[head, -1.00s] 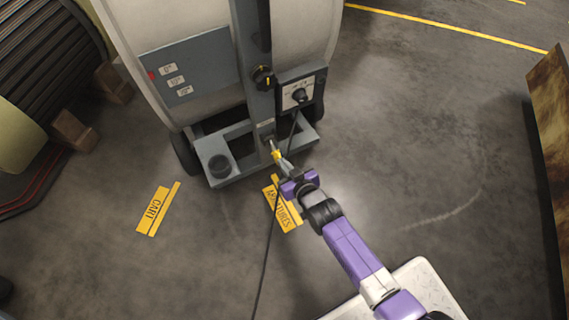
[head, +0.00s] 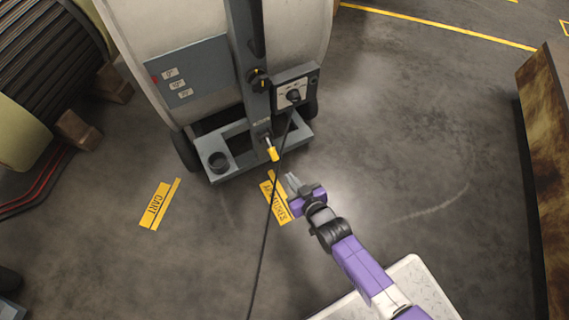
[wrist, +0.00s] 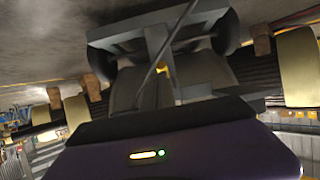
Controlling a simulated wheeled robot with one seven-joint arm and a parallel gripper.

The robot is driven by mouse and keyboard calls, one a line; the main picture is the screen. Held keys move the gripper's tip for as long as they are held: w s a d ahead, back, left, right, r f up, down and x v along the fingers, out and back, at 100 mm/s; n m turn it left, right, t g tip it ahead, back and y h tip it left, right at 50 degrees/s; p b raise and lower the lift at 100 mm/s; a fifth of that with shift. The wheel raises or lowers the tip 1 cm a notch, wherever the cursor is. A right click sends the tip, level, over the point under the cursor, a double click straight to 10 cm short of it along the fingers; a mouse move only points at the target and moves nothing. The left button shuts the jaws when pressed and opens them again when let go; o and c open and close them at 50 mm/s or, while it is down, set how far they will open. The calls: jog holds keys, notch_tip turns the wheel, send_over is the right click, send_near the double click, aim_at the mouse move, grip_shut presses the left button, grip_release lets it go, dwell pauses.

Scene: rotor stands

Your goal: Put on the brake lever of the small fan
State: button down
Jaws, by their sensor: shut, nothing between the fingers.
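The small fan (head: 120,25) is a pale drum on a grey wheeled frame at the top of the head view. Its brake lever (head: 272,153), with a yellow grip, sticks out low from the frame's front, pointing down toward me. The yellow grip also shows in the wrist view (wrist: 163,69). My gripper (head: 292,181) is shut and empty, a little below and right of the lever and apart from it. The fingers do not show clearly in the wrist view.
A black cable (head: 266,235) runs from the fan's control box (head: 296,92) down across the floor, left of my gripper. A grey panel (head: 177,79) and a dark knob (head: 258,80) are on the fan. A brown-mottled panel (head: 547,130) stands right. Floor between is clear.

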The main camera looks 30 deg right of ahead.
jog(key=shift+s+f, duration=0.2)
jog(key=shift+s, duration=0.65)
jog(key=shift+s+f, duration=0.2)
jog(key=shift+s, duration=0.6)
